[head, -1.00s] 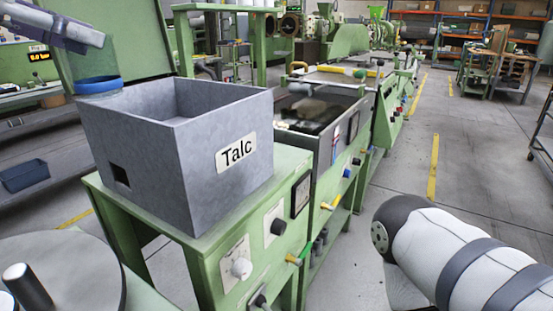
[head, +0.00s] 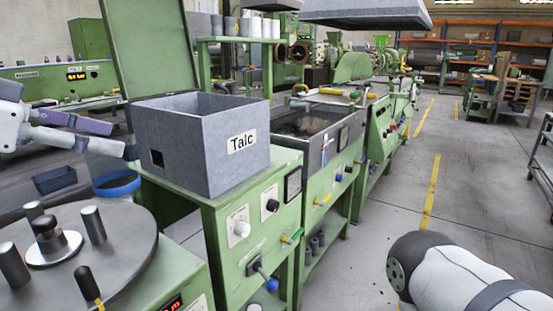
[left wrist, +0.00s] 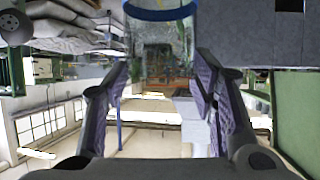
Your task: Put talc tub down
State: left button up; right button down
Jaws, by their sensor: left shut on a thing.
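The talc tub (head: 112,164) is see-through with a blue rim (head: 118,188). My left gripper (head: 126,142) is shut on its side, at the left of the head view. The tub is upside down, rim lowest, held beside the left side of the grey box labelled Talc (head: 215,172). In the left wrist view the clear tub (left wrist: 160,48) is between the two purple-padded fingers, with the blue rim at the picture's top. The tub looks empty, but its inside is hard to see. My right gripper is outside the view.
The grey box stands on a green machine (head: 225,205). A round grey plate with several upright pegs (head: 120,250) is at lower left. A dark blue bin (head: 55,180) sits on the far left. An open trough (head: 310,125) lies beyond the box.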

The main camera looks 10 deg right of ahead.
pick_arm(q)
jog(key=s+a+f, duration=0.1)
jog(key=s+f, duration=0.6)
jog(key=f, duration=0.5)
jog(key=s+f, duration=0.7)
jog(key=f, duration=0.6)
jog(key=shift+s+a+f, duration=0.25)
jog(key=shift+s+a, duration=0.1)
jog(key=shift+s, duration=0.05)
